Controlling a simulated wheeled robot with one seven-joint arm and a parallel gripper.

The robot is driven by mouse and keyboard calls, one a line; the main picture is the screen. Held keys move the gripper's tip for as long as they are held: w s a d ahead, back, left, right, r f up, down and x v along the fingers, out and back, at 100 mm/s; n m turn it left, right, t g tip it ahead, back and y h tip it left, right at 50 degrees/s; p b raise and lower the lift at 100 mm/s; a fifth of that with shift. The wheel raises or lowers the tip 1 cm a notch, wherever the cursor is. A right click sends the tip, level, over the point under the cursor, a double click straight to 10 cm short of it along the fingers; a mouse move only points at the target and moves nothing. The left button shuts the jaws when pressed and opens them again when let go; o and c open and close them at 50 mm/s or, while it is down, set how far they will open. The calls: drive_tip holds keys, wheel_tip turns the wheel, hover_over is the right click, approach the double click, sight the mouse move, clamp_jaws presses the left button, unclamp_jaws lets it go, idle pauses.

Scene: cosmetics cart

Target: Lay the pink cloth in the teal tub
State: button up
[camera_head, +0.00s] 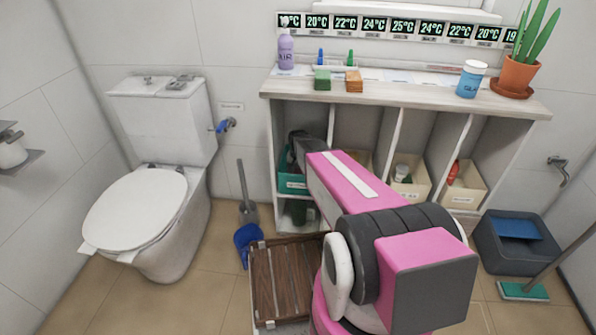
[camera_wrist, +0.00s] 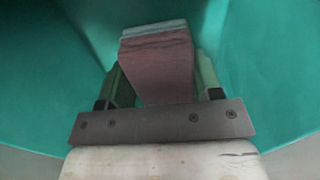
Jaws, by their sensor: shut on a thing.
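The teal tub (camera_head: 292,184) stands in the leftmost compartment of the shelf unit, partly hidden behind my arm. In the wrist view its teal walls (camera_wrist: 255,60) surround my gripper. My gripper (camera_wrist: 161,80) is shut on the pink cloth (camera_wrist: 157,62), with a green finger on each side of it. The cloth looks folded into a block, with a pale blue-grey strip along its far end. It is in front of the tub's inner wall; I cannot tell whether it touches the bottom. The cloth is hidden in the head view.
Cream bins (camera_head: 410,182) fill the compartments to the right. The shelf top (camera_head: 410,92) above holds a purple bottle (camera_head: 286,50), sponges and a potted plant (camera_head: 516,74). A brown slatted mat (camera_head: 285,278) and a blue dustpan (camera_head: 248,240) lie below; a toilet (camera_head: 150,200) stands left.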

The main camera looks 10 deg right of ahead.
sight(298, 169)
drive_tip(key=shift+f, duration=0.55)
drive_tip(key=o, duration=0.8)
drive_tip(key=shift+w+f, duration=0.1)
drive_tip(key=shift+o, duration=0.2)
wheel_tip(298, 169, up, 13)
drive_tip(key=s+r+n, duration=0.1)
drive_tip(key=s+n, duration=0.2)
drive_tip(key=s, duration=1.7)
drive_tip(key=shift+s+d+r+n, duration=0.15)
drive_tip(key=shift+s+r+n, duration=0.15)
drive_tip(key=shift+s, duration=0.1)
